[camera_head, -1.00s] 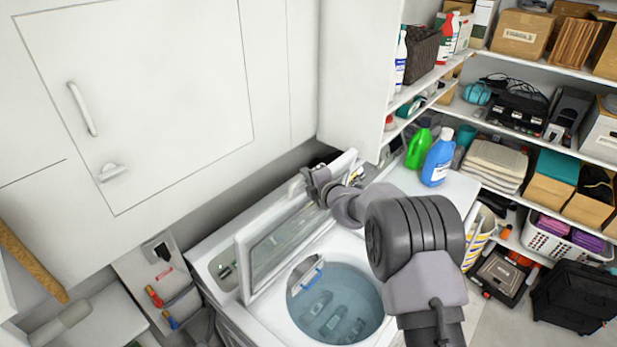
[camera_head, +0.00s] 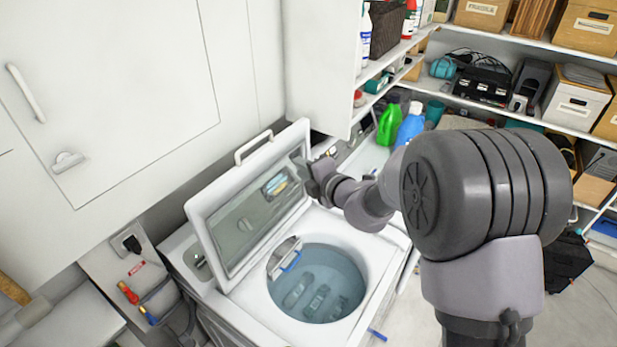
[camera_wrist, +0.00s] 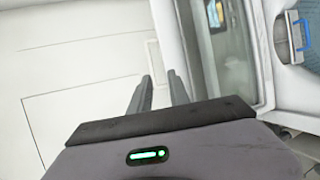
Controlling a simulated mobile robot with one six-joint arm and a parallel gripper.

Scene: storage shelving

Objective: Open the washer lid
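The washer (camera_head: 345,245) is a white top-loader with its round drum opening uncovered. Its lid (camera_head: 203,232) stands raised, leaning back, a white frame around a clear panel; its handle (camera_head: 253,147) is on the upper edge. My gripper (camera_head: 312,180) is at the lid's right side, on the inner, drum-facing side; contact cannot be told. In the wrist view, the two fingers (camera_wrist: 160,76) are apart with nothing visible held between them. The lid also shows there, right of the fingers (camera_wrist: 182,45).
A white cabinet (camera_head: 115,110) with a handle is behind the washer. Green (camera_head: 389,124) and blue (camera_head: 411,124) bottles stand right of the lid. Shelves with boxes (camera_head: 577,95) fill the right side. A wall panel with hoses (camera_head: 140,275) is at left.

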